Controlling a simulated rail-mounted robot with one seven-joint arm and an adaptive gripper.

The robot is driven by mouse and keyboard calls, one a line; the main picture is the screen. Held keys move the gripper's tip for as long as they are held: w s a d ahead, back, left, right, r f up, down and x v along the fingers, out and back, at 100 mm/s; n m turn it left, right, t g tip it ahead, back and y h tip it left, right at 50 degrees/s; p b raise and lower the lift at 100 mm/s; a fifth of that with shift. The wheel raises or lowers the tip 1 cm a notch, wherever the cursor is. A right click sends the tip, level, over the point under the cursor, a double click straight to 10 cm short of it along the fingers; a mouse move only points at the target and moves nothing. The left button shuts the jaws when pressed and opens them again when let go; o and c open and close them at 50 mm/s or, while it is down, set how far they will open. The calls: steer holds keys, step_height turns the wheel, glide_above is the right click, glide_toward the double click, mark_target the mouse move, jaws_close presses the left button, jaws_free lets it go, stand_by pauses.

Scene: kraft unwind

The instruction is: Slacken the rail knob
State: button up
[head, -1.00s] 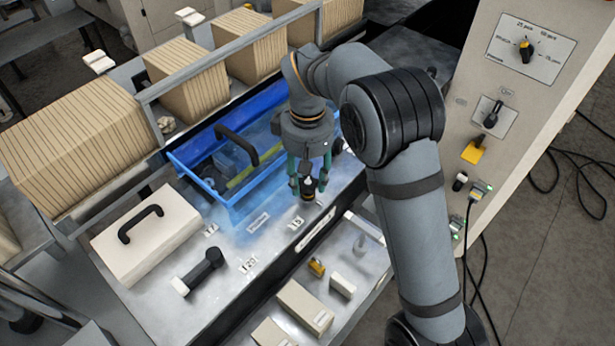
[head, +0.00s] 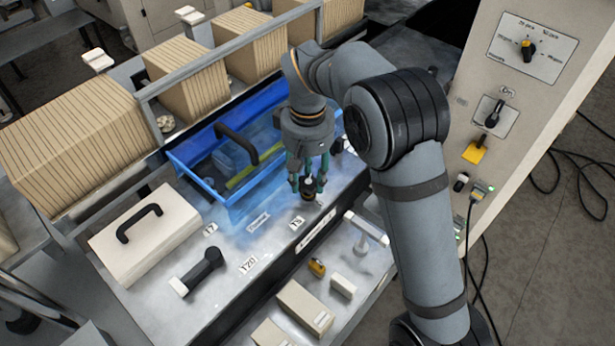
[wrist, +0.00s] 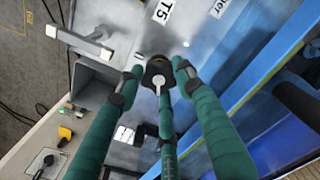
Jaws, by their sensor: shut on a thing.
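The rail knob (head: 308,196) is a small dark knob with a pale top, standing on the metal table just in front of the blue tray. In the wrist view the knob (wrist: 154,70) shows a dark rim and a white pointer-like bar. My gripper (head: 308,188) has three teal fingers and points down over it. In the wrist view my gripper (wrist: 157,78) has its fingertips closed around the knob from several sides. The fingers partly hide the knob's sides.
The translucent blue tray (head: 200,187) with a black handle lies right behind the gripper. A beige box (head: 150,235) and a black-handled tool (head: 203,268) lie to the left. A white T-shaped handle (head: 366,228) is at the right front. The control cabinet (head: 520,95) stands right.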

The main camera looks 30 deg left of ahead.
mark_target(308, 182)
steer(key=o, duration=1.1)
steer(key=shift+o, duration=0.5)
steer(key=shift+r, duration=0.1)
step_height(308, 182, up, 12)
step_height(308, 182, down, 12)
steer(key=shift+d+f, duration=0.1)
steer(key=shift+n+p, duration=0.35)
steer(key=shift+n, duration=0.65)
